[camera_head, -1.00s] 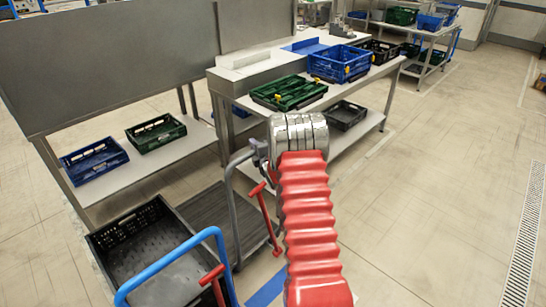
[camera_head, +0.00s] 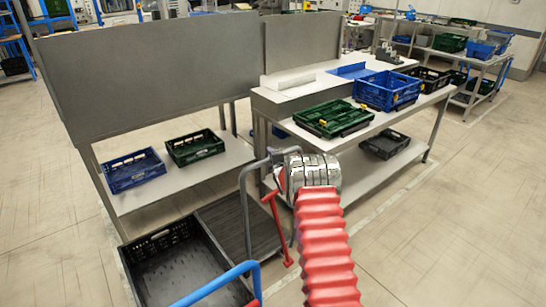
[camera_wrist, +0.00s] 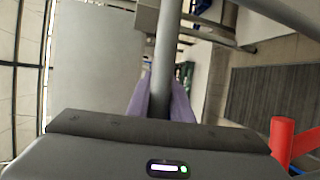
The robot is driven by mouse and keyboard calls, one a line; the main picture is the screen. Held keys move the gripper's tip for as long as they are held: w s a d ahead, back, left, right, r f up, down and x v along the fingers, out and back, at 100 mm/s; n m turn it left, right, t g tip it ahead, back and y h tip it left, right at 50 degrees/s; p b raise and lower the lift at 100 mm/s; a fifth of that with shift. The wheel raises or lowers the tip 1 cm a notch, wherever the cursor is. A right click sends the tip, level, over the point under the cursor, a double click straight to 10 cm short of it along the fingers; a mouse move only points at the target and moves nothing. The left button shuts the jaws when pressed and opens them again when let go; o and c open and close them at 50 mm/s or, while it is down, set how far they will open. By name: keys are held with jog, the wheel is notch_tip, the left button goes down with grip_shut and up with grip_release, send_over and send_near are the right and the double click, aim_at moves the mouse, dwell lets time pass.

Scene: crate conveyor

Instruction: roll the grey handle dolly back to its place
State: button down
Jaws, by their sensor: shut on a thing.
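The grey handle dolly has a grey tube handle (camera_head: 243,205) and a dark ribbed deck (camera_head: 228,222). It stands in front of the gap between two workbenches. My gripper (camera_head: 273,157) is at the top of the handle. In the wrist view, the purple-grey fingers of my gripper (camera_wrist: 165,103) are shut around the grey handle bar (camera_wrist: 166,50), one on each side. The ribbed deck (camera_wrist: 272,95) shows at the right there, looking empty. The fingertips are mostly hidden by my wrist in the head view.
A blue handle dolly (camera_head: 215,285) with a black crate (camera_head: 150,243) is close at the left. A red lever (camera_head: 278,225) stands by the deck. The left bench (camera_head: 145,198) and right bench (camera_head: 335,143) hold crates. Open floor lies at the right (camera_head: 460,210).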

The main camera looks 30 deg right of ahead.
jog(key=shift+a+f, duration=0.25)
jog(key=c, duration=2)
grip_release()
jog(key=shift+c, duration=0.2)
jog(key=shift+o, duration=0.7)
jog(key=shift+w+f, duration=0.1)
jog(key=shift+w, duration=0.1)
jog(key=o, duration=0.3)
jog(key=shift+d, duration=0.1)
jog(key=shift+r, duration=0.2)
jog(key=shift+d, duration=0.1)
jog(key=shift+s, duration=0.1)
jog(key=v, duration=1.3)
jog(key=shift+s, duration=0.35)
